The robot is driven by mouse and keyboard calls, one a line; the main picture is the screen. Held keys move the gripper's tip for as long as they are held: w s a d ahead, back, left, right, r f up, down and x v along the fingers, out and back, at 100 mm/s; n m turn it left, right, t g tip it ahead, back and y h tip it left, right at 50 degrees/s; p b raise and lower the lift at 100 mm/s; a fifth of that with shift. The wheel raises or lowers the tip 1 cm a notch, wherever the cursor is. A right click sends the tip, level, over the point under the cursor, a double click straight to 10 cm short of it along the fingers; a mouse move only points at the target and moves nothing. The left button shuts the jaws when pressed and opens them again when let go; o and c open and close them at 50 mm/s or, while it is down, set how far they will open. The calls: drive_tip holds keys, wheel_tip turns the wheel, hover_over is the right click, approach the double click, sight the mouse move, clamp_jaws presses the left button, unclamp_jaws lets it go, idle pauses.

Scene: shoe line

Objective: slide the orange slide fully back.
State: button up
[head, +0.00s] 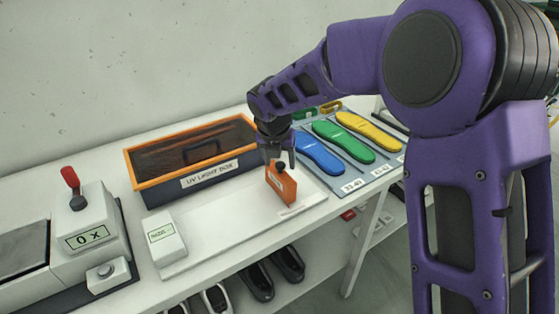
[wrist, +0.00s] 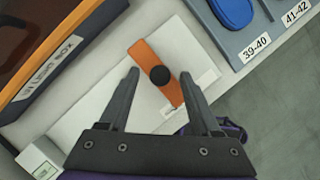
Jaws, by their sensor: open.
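My gripper (wrist: 158,84) is open, with nothing held. In the head view my gripper (head: 281,160) points down right above the slide, at the knob. I cannot tell whether a finger touches it.
The UV light box (head: 209,179) stands behind the plate. A white labelled block (head: 164,239) sits at the plate's left end. Blue, green and yellow insoles (head: 343,141) lie on a grey mat to the right. A red-levered machine (head: 84,225) stands at the left.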

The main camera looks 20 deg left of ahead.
clamp_jaws()
idle(1.3)
